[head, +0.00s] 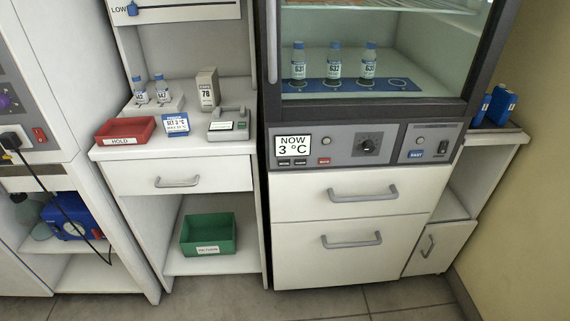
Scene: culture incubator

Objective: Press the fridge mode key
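The incubator's control panel (360,146) sits under the glass chamber. Its display (293,145) reads "NOW 3 °C". Below the display are two small dark keys, one at the left (284,163) and one beside it (301,162). A red key (324,161) is to their right. Their lettering is too small to read surely, so I cannot tell which is the mode key. A blue key (416,154), which seems to read "FAST", is on the right section. Neither of my grippers is in view.
Several blue-capped bottles (334,66) stand on a blue mat inside the chamber. Left of it, a counter (180,149) holds a red "HOLD" tray (125,130), a "SET 3 °C" card (175,124) and a grey device (229,124). Drawer handles (362,194) protrude below the panel.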

